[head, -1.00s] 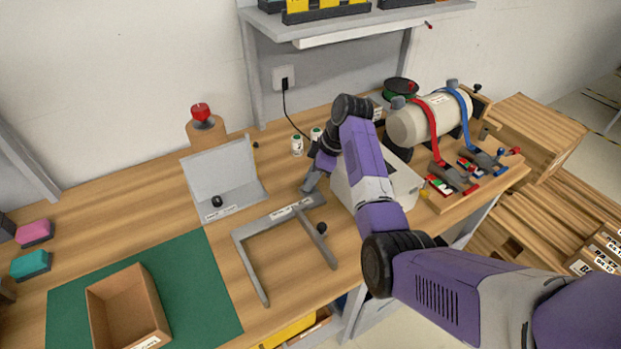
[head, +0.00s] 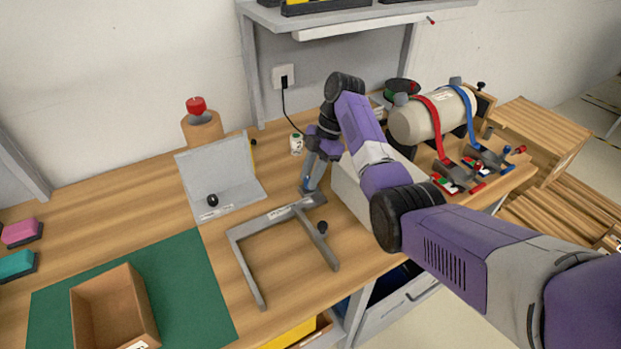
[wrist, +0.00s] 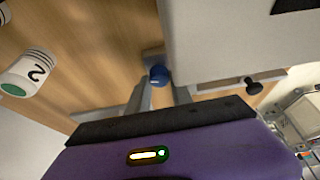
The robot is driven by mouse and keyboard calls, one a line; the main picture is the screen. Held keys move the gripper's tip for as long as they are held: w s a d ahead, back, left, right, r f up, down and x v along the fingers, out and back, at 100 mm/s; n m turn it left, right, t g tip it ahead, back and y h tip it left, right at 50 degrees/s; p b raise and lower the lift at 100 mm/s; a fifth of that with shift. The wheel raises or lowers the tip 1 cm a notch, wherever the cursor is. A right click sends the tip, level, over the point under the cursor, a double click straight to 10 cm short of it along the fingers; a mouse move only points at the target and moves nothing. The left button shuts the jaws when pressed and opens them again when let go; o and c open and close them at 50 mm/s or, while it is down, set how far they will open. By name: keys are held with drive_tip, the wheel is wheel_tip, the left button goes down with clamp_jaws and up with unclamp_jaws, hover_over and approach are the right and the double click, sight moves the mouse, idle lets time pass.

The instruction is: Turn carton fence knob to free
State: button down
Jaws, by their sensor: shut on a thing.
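A grey U-shaped fence frame (head: 240,255) with a white label lies flat on the bench. A blue knob (wrist: 158,75) shows between my fingertips in the wrist view, at the fence's back right corner. My gripper (head: 307,184) points down at that corner, its fingers shut on the blue knob. In the head view the knob is mostly hidden by the fingers. A black knob (head: 322,228) stands on the fence's right arm. The knob's turn position cannot be read.
A pale box (head: 365,195) stands close right of my gripper. A white canister (head: 297,144) stands behind it; it also shows in the wrist view (wrist: 28,72). A grey angled stand (head: 220,175) is to the left. A cardboard carton (head: 115,310) sits on a green mat (head: 200,290).

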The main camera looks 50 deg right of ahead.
drive_tip(key=shift+a, duration=0.1)
idle(0.4)
drive_tip(key=c, duration=1.1)
unclamp_jaws()
drive_tip(key=shift+c, duration=0.2)
drive_tip(key=p+v, duration=0.2)
drive_tip(key=v, duration=0.5)
drive_tip(key=shift+d+r, duration=0.25)
drive_tip(key=shift+r, duration=0.1)
